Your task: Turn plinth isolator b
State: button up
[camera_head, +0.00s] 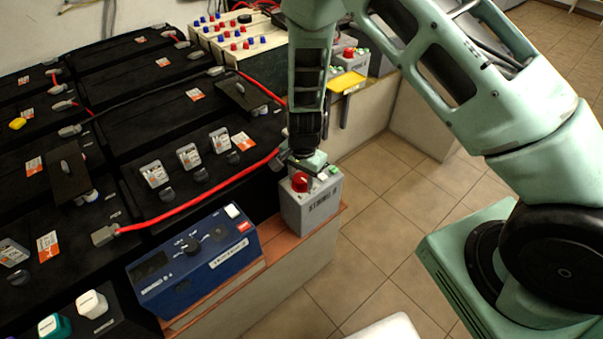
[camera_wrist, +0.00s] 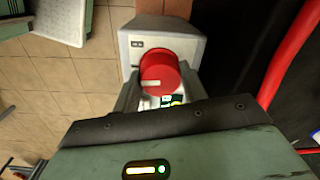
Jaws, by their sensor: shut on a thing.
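The isolator is a grey box (camera_head: 312,210) with a red knob (camera_head: 300,182) on top and dark lettering on its front. It stands upright on the ledge, right of the blue device. My gripper (camera_head: 304,170) is directly above the box, pointing down. In the wrist view, the two fingers lie on either side of the red knob (camera_wrist: 159,68) and are shut on it. A pale mark shows on the knob's face. The grey box (camera_wrist: 150,27) is partly hidden by the knob and my gripper.
A blue device (camera_head: 195,265) with a black dial stands left of the box. Black batteries (camera_head: 130,110) with red cables fill the left side. A red cable (camera_head: 200,195) runs close to my gripper.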

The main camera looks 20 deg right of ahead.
aim_at(303, 179)
jog(key=shift+m, duration=0.7)
jog(key=o, duration=1)
jog(key=shift+c, duration=0.2)
notch_tip(303, 179, up, 17)
jog(key=p, duration=0.1)
jog(key=shift+s+r+p, duration=0.2)
jog(key=shift+p, duration=0.15)
jog(key=shift+d, duration=0.1)
